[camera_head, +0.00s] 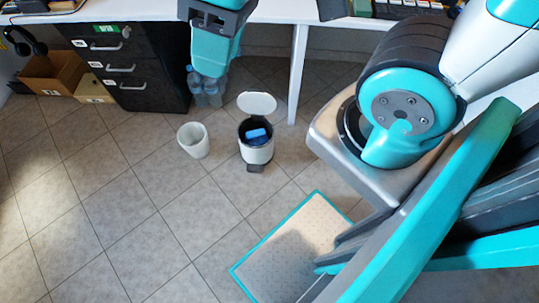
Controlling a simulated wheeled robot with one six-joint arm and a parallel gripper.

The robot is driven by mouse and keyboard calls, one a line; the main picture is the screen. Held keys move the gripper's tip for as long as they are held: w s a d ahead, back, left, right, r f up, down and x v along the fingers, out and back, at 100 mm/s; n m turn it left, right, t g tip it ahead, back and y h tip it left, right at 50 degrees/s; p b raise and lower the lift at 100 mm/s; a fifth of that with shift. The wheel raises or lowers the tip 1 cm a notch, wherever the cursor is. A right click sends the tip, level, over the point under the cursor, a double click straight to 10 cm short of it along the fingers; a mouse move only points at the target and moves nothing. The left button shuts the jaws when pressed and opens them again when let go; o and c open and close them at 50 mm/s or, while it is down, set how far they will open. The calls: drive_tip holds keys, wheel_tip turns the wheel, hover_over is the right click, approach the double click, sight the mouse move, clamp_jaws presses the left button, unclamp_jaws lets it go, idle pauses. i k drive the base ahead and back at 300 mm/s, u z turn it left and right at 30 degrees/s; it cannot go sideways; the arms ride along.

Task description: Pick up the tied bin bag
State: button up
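A small pedal bin (257,153) with a white body stands on the tiled floor, its white lid (257,103) raised. A blue bundle (257,134), seemingly the bin bag, sits inside the dark opening. Its knot is too small to make out, and its lower part is hidden by the bin. A dark and teal end part of my arm hangs in from the top edge, left of the bin in the picture. No pair of fingertips can be made out on it, so its opening is unclear. Nothing of mine touches the bin or the bag.
A white wastebasket (193,140) stands just left of the bin. Clear bottles (207,92) stand behind, beside a black drawer cabinet (140,70). A white desk (280,12) and its leg (298,72) are behind. A teal-edged mat (285,250) lies in front. Floor at left is clear.

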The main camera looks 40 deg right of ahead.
sight(255, 138)
drive_tip(key=z, duration=0.4)
drive_tip(key=k, duration=0.3)
drive_tip(key=z, duration=0.8)
drive_tip(key=k, duration=1.15)
drive_tip(key=u, duration=0.1)
drive_tip(key=i, duration=0.6)
drive_tip(key=u, duration=0.8)
drive_tip(key=i, duration=1.45)
drive_tip(key=z, duration=0.65)
